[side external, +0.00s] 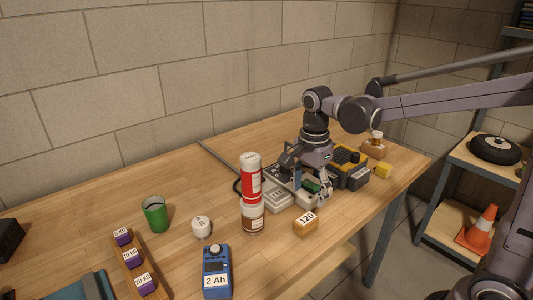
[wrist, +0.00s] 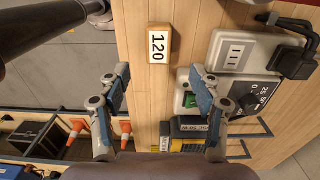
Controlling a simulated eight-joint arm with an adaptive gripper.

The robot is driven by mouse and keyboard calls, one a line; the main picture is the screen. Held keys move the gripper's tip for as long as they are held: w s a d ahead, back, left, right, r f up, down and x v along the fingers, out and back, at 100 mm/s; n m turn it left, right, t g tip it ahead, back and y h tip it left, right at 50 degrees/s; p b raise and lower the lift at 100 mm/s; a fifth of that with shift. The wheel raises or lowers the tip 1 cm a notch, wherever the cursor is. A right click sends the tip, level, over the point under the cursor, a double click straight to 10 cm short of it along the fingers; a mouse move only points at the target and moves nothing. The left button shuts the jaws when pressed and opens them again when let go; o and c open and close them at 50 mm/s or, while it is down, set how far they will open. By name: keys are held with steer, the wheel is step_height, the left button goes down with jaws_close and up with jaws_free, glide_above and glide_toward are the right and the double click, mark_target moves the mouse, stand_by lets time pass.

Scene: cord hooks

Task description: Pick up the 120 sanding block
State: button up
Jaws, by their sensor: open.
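The 120 sanding block (side external: 305,223) is a small tan block with a white "120" label. It sits on the wooden table near its front edge, right of the red and white canister. In the wrist view the block (wrist: 158,44) lies beyond my fingertips, near the top middle. My gripper (side external: 308,193) hangs above the grey devices, behind the block in the side view. In the wrist view my gripper (wrist: 160,82) has its fingers spread wide with nothing between them. The block is apart from the fingers and fully visible.
A power strip (wrist: 236,50) with a black plug and a grey dial device (wrist: 245,95) lie beside the block. A red canister (side external: 251,178) on a brown jar (side external: 253,218) stands left of the block. A yellow and black case (side external: 347,170) is behind. The table edge is close.

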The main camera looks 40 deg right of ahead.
mark_target(307, 218)
steer(key=shift+s+f, duration=0.15)
steer(key=shift+f, duration=4.9)
steer(key=c, duration=1.3)
